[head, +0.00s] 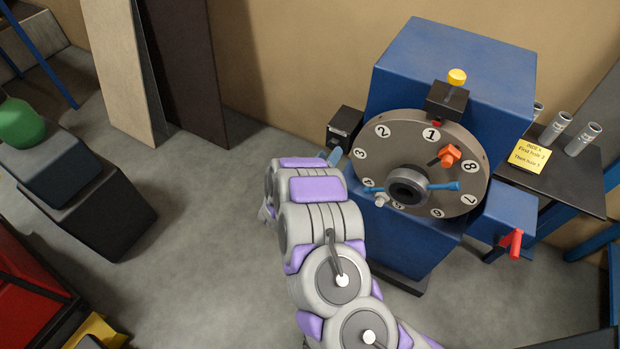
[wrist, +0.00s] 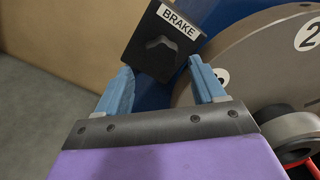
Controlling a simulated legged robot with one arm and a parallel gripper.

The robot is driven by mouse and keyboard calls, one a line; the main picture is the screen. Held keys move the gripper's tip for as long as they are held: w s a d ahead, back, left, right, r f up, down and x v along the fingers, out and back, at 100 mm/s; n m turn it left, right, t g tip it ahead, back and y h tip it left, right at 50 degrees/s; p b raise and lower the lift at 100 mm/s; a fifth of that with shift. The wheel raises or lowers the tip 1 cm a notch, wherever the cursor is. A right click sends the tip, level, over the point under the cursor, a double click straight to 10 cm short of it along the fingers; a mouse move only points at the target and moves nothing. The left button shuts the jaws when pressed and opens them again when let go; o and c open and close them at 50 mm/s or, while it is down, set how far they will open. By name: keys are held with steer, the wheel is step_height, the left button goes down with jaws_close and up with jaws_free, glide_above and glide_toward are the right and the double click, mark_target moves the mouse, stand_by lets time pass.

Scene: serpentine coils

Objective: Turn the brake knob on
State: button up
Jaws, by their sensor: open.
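The brake knob (wrist: 163,50) is a dark grip on the face of a black box (wrist: 150,30) labelled "BRAKE". The box also shows in the head view (head: 344,130), left of the dial. My gripper (wrist: 160,80) is open and empty, with its two blue fingers pointing toward the box. In the wrist view the knob appears between and beyond the fingertips; I cannot tell the exact gap. In the head view my arm hides most of the gripper, and a blue fingertip shows just below the box.
A red-handled lever (head: 516,243) is at right. Grey floor (head: 200,240) is clear left of my arm.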

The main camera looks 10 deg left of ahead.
steer(key=p+v, duration=0.1)
steer(key=v, duration=1.4)
steer(key=shift+a, duration=0.2)
